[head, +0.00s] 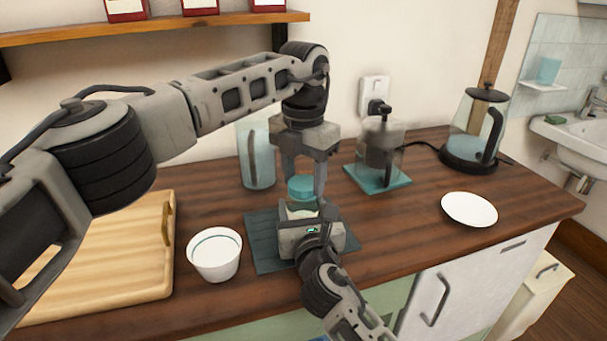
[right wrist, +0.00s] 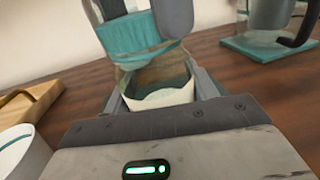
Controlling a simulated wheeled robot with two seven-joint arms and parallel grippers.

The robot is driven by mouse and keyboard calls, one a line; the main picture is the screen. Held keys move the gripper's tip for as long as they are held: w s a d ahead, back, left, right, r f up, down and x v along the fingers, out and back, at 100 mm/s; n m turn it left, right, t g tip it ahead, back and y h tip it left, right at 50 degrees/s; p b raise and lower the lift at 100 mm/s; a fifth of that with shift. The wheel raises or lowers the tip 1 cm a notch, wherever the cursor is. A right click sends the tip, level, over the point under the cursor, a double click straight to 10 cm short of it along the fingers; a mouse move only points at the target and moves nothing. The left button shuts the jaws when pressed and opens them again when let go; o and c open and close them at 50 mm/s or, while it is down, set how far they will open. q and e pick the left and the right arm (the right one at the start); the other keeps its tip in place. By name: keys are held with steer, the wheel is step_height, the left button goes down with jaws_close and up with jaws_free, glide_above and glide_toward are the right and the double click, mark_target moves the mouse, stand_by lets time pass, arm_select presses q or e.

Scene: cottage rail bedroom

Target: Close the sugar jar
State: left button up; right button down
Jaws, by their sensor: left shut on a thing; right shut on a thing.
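The sugar jar is a small glass jar with a pale sugar filling, on a dark teal mat (head: 262,257); the jar (right wrist: 157,88) shows between the fingers of my right gripper (right wrist: 160,100). In the head view the right gripper (head: 303,212) covers most of the jar and is shut on it. My left gripper (head: 303,180) comes down from above and is shut on the teal lid (head: 301,188). The lid also shows in the right wrist view (right wrist: 130,38), over the jar's mouth. I cannot tell whether lid and rim touch.
A white bowl (head: 214,262) and wooden board (head: 110,265) lie left of the mat. A glass pitcher (head: 258,165) stands behind. A coffee press (head: 380,150), kettle (head: 470,125) and white plate (head: 469,209) are to the right. The counter around the plate is clear.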

arm_select(q)
steer(key=m, duration=0.5)
arm_select(e)
steer(key=shift+f, duration=0.1)
arm_select(q)
steer(key=m, duration=0.6)
steer(key=o, duration=1.2)
steer(key=shift+c, duration=0.2)
step_height(320, 180, up, 12)
steer(key=shift+s, duration=0.1)
arm_select(e)
steer(key=shift+c, duration=1.9)
jaws_free()
